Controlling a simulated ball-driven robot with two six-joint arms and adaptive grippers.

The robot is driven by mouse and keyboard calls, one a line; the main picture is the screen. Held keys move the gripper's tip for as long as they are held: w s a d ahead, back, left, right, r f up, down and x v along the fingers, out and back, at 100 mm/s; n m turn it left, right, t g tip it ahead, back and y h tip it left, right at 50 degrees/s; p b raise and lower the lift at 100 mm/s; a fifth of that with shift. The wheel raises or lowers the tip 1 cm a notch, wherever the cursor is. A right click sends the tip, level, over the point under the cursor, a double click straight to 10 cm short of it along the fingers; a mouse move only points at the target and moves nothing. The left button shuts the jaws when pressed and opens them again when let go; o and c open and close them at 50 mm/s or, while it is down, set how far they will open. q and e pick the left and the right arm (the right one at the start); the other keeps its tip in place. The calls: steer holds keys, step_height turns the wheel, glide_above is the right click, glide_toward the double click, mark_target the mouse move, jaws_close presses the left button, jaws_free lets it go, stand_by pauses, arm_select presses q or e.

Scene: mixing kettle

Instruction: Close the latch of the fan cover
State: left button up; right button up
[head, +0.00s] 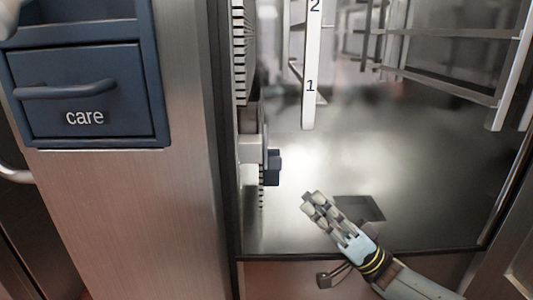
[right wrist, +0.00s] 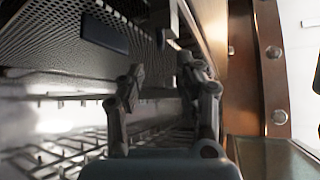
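The fan cover (head: 239,60) is a slotted metal panel along the left side of the oven cavity. Its dark blue latch (head: 272,168) sticks out near the cover's lower part, beside a metal bracket. In the right wrist view, the perforated cover (right wrist: 50,38) fills the upper left, with a dark blue piece (right wrist: 103,35) on it that looks like the latch. My right gripper (head: 312,200) is inside the cavity, to the right of and below the latch, apart from it. Its fingers (right wrist: 165,85) are spread with nothing between them.
A numbered white rack post (head: 311,70) hangs above the latch, with metal rack rails (head: 440,35) at the upper right. The cavity floor (head: 300,225) around my right gripper is mostly clear. A blue drawer (head: 85,95) marked "care" is outside at left.

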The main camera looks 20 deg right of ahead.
mark_target(279, 169)
steer(key=shift+p+x, duration=0.3)
steer(key=shift+x, duration=4.55)
steer(key=shift+c, duration=0.4)
jaws_close()
